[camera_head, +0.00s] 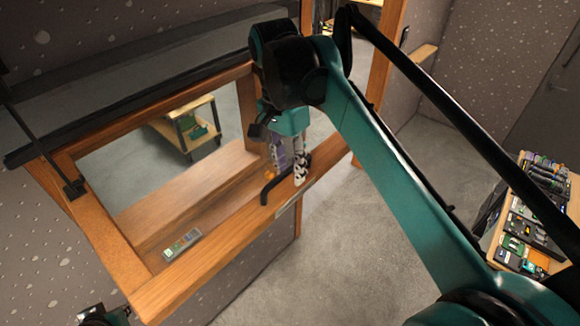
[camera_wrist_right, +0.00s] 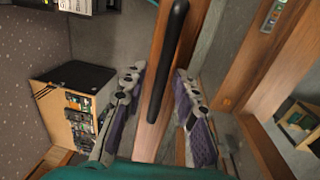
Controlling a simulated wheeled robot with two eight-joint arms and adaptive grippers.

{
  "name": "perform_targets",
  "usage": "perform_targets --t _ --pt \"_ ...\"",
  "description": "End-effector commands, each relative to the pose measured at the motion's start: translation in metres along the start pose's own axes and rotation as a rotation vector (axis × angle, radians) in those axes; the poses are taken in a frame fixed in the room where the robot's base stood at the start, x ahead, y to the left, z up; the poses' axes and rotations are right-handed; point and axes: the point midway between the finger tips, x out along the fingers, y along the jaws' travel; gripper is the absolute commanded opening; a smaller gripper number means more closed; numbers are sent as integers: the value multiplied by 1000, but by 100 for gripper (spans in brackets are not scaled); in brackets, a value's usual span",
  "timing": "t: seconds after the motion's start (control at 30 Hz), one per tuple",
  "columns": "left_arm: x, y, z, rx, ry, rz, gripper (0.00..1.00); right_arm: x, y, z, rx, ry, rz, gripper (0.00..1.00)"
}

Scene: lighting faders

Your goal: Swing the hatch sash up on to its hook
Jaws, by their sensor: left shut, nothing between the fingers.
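The hatch sash (camera_head: 215,255) is a wooden frame around a clear pane, slanting across the head view. A black bar handle (camera_head: 268,190) sits on its lower rail; it also shows in the right wrist view (camera_wrist_right: 168,65). My right gripper (camera_head: 290,175) is at this handle. In the right wrist view its fingers (camera_wrist_right: 158,105) are spread, with the handle between them and gaps visible on both sides. My left gripper (camera_head: 105,316) is low at the left edge, partly cut off, shut and empty, below the sash's left corner. I cannot make out the hook for certain.
A thin black stay (camera_head: 35,140) joins the sash's left side. A small panel with coloured keys (camera_head: 182,245) shows through the opening. A table with equipment (camera_head: 535,220) stands at right. Grey carpet (camera_head: 335,225) is clear below the right arm.

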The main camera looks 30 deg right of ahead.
Motion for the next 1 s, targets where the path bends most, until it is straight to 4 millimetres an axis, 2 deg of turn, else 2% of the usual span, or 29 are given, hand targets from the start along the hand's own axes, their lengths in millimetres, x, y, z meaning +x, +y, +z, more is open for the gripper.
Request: perform_targets --t 0.27,0.37,0.47,0.8,1.0 --pt "0 0 0 0 0 0 0 0 0 0 0 -1 0 32" --pt "0 0 0 0 0 0 0 -7 0 0 0 -1 0 32" --pt "0 0 0 0 0 0 0 -22 -1 0 0 -1 0 32" --pt "0 0 0 0 0 0 0 -95 -1 0 0 -1 0 32" --pt "0 0 0 0 0 0 0 -116 0 0 0 -1 0 32"
